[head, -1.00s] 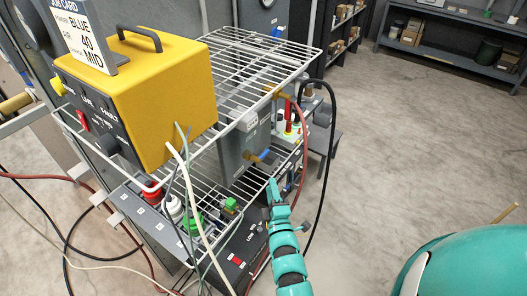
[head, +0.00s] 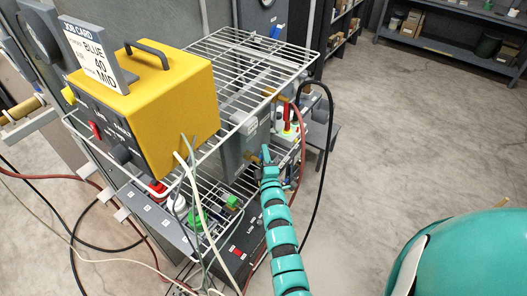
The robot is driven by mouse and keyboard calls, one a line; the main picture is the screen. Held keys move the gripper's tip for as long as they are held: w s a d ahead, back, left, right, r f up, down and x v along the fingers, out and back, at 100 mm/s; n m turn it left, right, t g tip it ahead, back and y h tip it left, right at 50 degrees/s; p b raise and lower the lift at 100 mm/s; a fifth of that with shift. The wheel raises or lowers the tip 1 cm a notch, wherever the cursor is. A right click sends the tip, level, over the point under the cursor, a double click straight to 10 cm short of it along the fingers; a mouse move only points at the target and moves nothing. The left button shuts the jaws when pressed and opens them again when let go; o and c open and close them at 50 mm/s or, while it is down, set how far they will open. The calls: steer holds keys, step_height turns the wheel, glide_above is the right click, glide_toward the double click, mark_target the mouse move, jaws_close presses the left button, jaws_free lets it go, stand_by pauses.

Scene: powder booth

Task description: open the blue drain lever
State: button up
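My teal gripper (head: 267,157) is at the right side of the grey tank (head: 232,158), below the wire shelf. A brass fitting (head: 253,158) sticks out of the tank just left of the gripper tip. The blue lever on this fitting is mostly or wholly hidden behind the gripper. I cannot tell whether the gripper touches the lever, or whether its fingers are open or shut.
A white wire rack (head: 240,62) stands over the tank, with a yellow power box (head: 170,105) and job card (head: 88,52) on it. A black hose (head: 331,125) and a red hose loop right of the gripper. Green connectors (head: 202,219) sit lower left. Open floor lies right.

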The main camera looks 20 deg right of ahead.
steer(key=shift+w+r, duration=0.15)
steer(key=shift+w, duration=0.2)
jaws_close()
